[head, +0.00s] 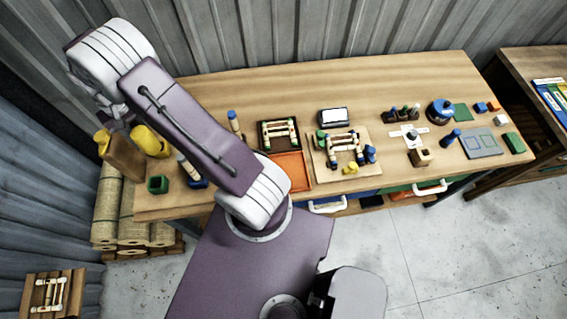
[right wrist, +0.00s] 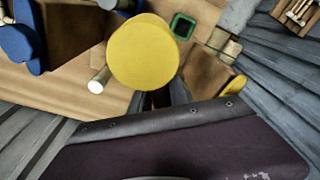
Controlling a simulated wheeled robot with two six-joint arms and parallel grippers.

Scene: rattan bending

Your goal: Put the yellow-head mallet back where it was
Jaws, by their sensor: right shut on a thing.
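The yellow-head mallet shows as a yellow head (head: 150,141) above the table's left end in the head view. Its round yellow face (right wrist: 143,52) fills the middle of the right wrist view. My right gripper (right wrist: 165,98) is shut on the mallet; its dark fingers show just below the yellow face. In the head view the arm reaches to the upper left and its fingers are mostly hidden. The mallet's handle is hidden. A blue-based wooden handle (head: 190,169) stands on the table beside my forearm. My left gripper is not in view.
A green square cup (head: 158,184) and a brown container (head: 121,157) are near the mallet. Racks, trays and a board crowd the middle of the table (head: 380,80). Rattan rolls (head: 105,205) stand at its left end. The table's back strip is clear.

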